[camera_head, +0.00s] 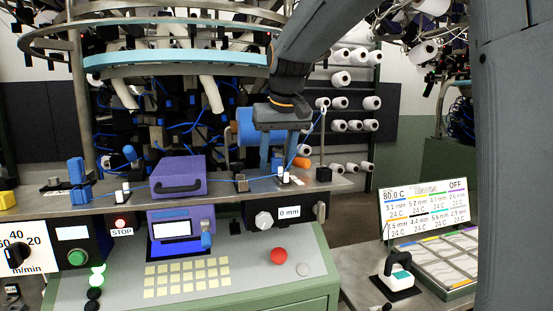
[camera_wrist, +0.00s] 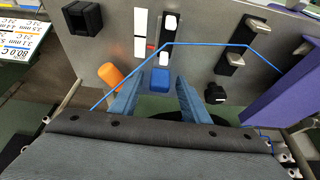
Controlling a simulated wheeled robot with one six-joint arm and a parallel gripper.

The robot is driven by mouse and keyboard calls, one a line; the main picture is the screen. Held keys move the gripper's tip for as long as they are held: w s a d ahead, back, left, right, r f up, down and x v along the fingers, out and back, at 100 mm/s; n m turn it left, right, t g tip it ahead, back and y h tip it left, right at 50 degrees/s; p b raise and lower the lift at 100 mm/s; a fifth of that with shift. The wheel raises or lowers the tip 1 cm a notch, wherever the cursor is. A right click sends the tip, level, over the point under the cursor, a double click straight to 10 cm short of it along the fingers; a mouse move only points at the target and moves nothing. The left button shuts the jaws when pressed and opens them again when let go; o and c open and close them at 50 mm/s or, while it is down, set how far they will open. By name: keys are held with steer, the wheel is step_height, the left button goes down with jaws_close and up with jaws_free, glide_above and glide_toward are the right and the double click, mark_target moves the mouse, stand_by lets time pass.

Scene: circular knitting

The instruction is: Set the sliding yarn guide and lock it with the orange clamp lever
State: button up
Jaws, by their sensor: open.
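The orange clamp lever (camera_wrist: 110,75) shows in the wrist view as a stubby handle left of my fingers. It also shows in the head view (camera_head: 302,163), right of my gripper (camera_head: 276,163). The yarn guide appears as a white-topped piece (camera_wrist: 170,25) with a blue block (camera_wrist: 160,79) in front of it. A white scale with a red mark lies beside it. In the wrist view my gripper (camera_wrist: 161,84) is open, its two blue fingers on either side of the blue block. I cannot tell whether they touch it. Blue yarn (camera_wrist: 205,44) runs past the guide.
A purple box (camera_head: 180,174) stands on the metal rail, left of my gripper. Below the rail are a white knob (camera_head: 263,220), a display reading 0 mm (camera_head: 289,212) and a red button (camera_head: 279,255). A black block (camera_wrist: 83,17) sits on the plate.

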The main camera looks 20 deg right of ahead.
mark_target(282, 178)
jaws_close()
steer(key=shift+s, duration=0.7)
steer(key=shift+w, duration=0.1)
jaws_free()
steer(key=b+v, duration=0.1)
steer(key=v, duration=0.7)
